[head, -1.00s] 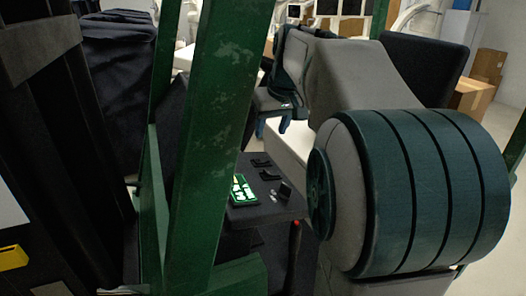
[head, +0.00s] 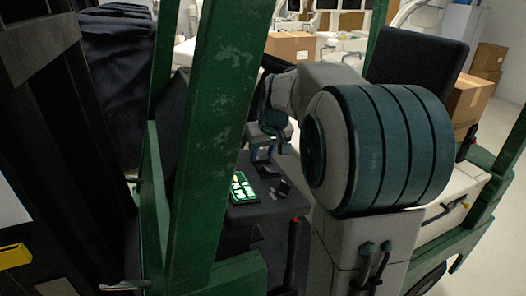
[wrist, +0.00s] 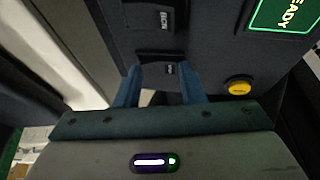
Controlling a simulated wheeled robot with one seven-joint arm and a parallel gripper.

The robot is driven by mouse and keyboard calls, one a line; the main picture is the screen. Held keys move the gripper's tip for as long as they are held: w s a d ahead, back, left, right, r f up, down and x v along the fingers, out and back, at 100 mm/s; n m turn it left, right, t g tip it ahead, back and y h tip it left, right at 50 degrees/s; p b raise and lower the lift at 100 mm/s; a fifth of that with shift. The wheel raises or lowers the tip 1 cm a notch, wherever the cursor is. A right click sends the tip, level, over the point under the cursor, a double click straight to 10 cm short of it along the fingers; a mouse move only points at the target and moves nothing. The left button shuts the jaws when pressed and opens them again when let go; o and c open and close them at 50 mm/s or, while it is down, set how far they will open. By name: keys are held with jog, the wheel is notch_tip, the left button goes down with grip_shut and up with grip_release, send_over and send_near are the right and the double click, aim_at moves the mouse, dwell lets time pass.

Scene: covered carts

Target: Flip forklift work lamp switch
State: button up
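The forklift's dark dash panel (head: 262,208) carries a lit green display (head: 242,187) and small black switches. One switch (head: 283,188) shows in the head view; my gripper hides the area behind it. In the wrist view one rocker switch (wrist: 152,22) has a label that looks like "BCN". A second labelled switch (wrist: 169,71) sits between my blue fingertips; its label is too small to read. I cannot tell which is the work lamp switch. My gripper (wrist: 162,76) is open, its fingers apart on either side of that switch; contact is unclear. It also shows in the head view (head: 268,153).
A yellow round button (wrist: 239,86) and the lit display's corner (wrist: 284,14) lie right of my fingers. A thick green post (head: 214,130) stands just left of the panel. A red-tipped lever (head: 294,222) stands at its front. The black seat (head: 418,68) is behind my arm.

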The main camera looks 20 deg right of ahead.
jog(key=c, duration=0.4)
jog(key=shift+o, duration=0.2)
jog(key=shift+d, duration=0.1)
jog(key=shift+d+f+y+b, duration=0.1)
jog(key=shift+d+y+b, duration=0.1)
jog(key=shift+y, duration=0.35)
jog(key=shift+d+f+y+b, duration=0.1)
jog(key=shift+y+b, duration=0.05)
jog(key=shift+y, duration=0.4)
jog(key=shift+d+m+y+b, duration=0.15)
jog(key=shift+m+y+b, duration=0.25)
jog(key=shift+y, duration=0.5)
jog(key=shift+r, duration=0.1)
jog(key=o, duration=0.7)
